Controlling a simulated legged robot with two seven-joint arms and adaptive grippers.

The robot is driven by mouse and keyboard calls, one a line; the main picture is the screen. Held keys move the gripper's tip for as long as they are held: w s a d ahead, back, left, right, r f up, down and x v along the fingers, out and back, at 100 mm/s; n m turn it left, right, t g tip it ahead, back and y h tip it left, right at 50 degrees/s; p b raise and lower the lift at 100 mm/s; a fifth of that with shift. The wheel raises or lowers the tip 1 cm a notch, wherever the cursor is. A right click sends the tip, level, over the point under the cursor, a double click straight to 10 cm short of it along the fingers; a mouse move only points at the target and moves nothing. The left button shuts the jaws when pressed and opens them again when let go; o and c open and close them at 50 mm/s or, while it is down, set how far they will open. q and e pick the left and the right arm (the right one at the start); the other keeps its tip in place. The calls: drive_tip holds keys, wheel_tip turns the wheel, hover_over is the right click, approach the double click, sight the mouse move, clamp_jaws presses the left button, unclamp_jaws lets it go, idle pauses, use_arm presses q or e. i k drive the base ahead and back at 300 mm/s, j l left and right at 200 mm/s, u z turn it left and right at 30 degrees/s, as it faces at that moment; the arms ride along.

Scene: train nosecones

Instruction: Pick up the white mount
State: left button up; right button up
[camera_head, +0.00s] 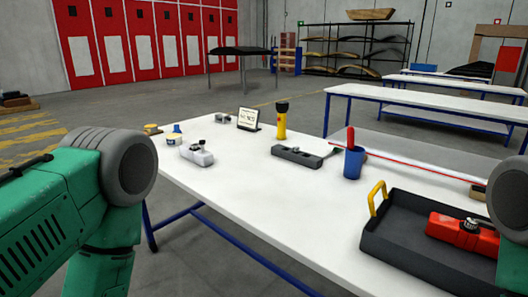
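The white mount (197,154) sits on the left part of the white table (235,190), with small dark and metallic parts on top of it. It lies apart from the other things around it. My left arm shows as green and grey links at the left edge, with its gripper outside the picture. A dark grey rounded part, likely of my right arm, shows at the right edge, and no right gripper is in view.
A yellow flashlight (281,121), a dark grey block (297,156), a blue cup (353,162) and a small sign (248,119) stand on the table. A black tray (385,244) with a red part (462,233) is at right. The table's front middle is clear.

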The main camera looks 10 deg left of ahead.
sight(206, 160)
drive_tip(key=u, duration=1.25)
drive_tip(key=i+j+u, duration=0.3)
drive_tip(key=i, duration=0.4)
drive_tip(key=i+u, duration=0.3)
drive_tip(key=i, duration=2.4)
drive_tip(key=i+z, duration=0.3)
drive_tip(key=i+j+z, duration=0.2)
drive_tip(key=i+z, duration=0.15)
drive_tip(key=i+j+z, duration=0.3)
drive_tip(key=i, duration=0.15)
drive_tip(key=z, duration=2.2)
